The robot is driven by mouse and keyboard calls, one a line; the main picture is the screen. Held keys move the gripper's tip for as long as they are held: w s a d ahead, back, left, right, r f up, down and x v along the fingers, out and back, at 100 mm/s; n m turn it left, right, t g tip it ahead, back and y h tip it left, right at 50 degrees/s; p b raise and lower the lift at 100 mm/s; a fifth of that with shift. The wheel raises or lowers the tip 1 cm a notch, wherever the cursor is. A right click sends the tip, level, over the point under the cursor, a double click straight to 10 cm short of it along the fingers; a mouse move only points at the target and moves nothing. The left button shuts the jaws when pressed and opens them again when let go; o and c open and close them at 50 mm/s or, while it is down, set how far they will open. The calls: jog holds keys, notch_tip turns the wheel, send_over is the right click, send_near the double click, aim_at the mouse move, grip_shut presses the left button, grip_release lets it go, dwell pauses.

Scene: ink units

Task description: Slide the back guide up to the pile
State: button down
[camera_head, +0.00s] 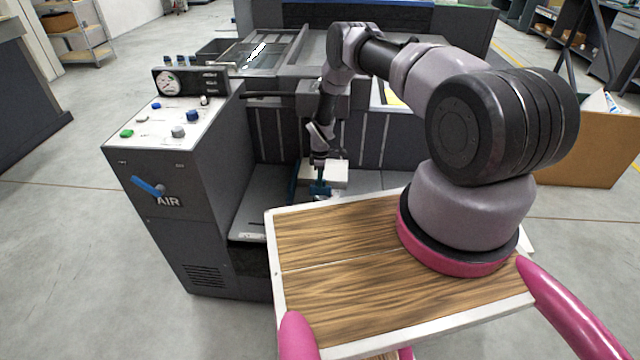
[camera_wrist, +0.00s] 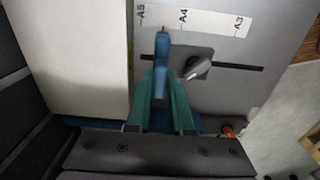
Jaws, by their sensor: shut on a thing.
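The back guide is blue and shows in the wrist view (camera_wrist: 162,48), its narrow red-tipped end pointing at the size scale between A5 and A4. My gripper (camera_wrist: 163,78) has teal fingers shut on the guide. The white pile (camera_wrist: 85,50) stands left of the guide in the wrist view. A strip of grey bed shows between the pile and the guide's narrow end; whether the guide's lower part touches the pile is hidden by my fingers. In the head view the guide (camera_head: 320,189) is small, below the pile (camera_head: 335,173).
A slot (camera_wrist: 240,66) runs along the grey bed, under the scale strip (camera_wrist: 210,20). A grey clamp lever (camera_wrist: 197,68) is just right of my fingers. The control cabinet (camera_head: 190,200) stands left of my arm. Dark machine panels (camera_head: 375,138) rise behind the pile.

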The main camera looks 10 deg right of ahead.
jog(key=c, duration=0.8)
grip_release()
notch_tip(320, 180, up, 11)
jog(key=shift+f, duration=0.1)
